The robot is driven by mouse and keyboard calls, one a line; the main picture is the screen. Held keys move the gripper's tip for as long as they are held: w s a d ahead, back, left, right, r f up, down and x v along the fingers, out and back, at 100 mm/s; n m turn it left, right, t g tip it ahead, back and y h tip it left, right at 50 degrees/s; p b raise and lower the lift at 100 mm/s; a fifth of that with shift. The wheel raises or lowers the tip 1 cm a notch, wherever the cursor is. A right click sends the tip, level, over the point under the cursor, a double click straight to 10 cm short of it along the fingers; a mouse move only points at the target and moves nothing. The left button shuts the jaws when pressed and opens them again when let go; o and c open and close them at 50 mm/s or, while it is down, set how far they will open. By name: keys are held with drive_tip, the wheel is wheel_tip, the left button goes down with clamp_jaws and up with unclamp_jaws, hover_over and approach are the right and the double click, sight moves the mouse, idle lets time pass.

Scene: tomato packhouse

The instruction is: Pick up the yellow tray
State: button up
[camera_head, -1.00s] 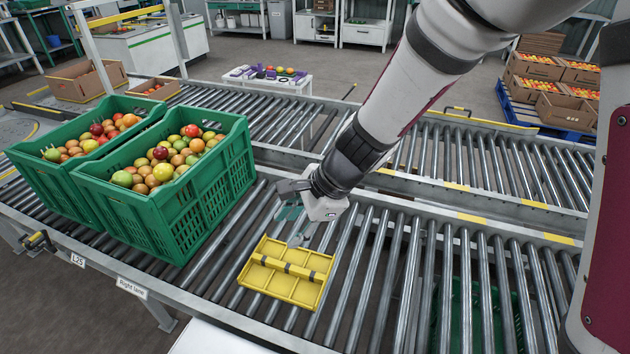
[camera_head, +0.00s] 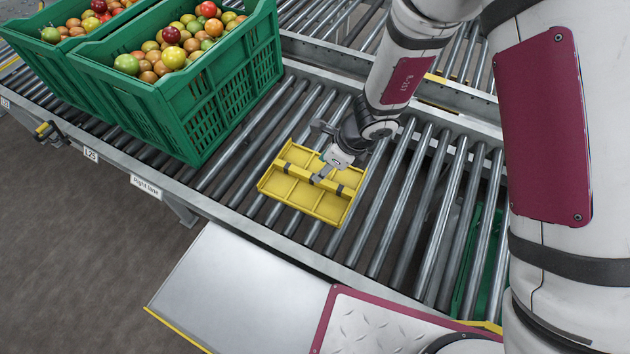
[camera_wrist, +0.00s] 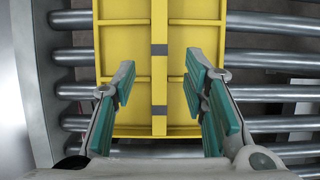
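The yellow tray (camera_head: 305,199) lies flat on the roller conveyor, slightly turned in the head view. It has shallow compartments and a raised central handle bar with dark bands. My gripper (camera_head: 321,174) is over the tray's middle, pointing down at the handle bar. In the wrist view the yellow tray (camera_wrist: 196,38) fills the upper middle, with the bar running up the picture. My gripper's (camera_wrist: 160,90) green-padded fingers are apart, one on each side of the bar, with clear gaps to it. The exact height of the fingertips above the tray is hard to tell.
Two green crates (camera_head: 225,96) of tomatoes stand on the rollers left of the tray, the nearer one close by. The rollers (camera_head: 405,200) to the right of the tray are clear. A metal conveyor rail (camera_head: 270,238) runs along the front.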

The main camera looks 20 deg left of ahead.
drive_tip(key=shift+b+x, duration=1)
drive_tip(key=shift+x, duration=2.15)
drive_tip(key=shift+a, duration=0.1)
drive_tip(key=shift+r, duration=0.1)
clamp_jaws()
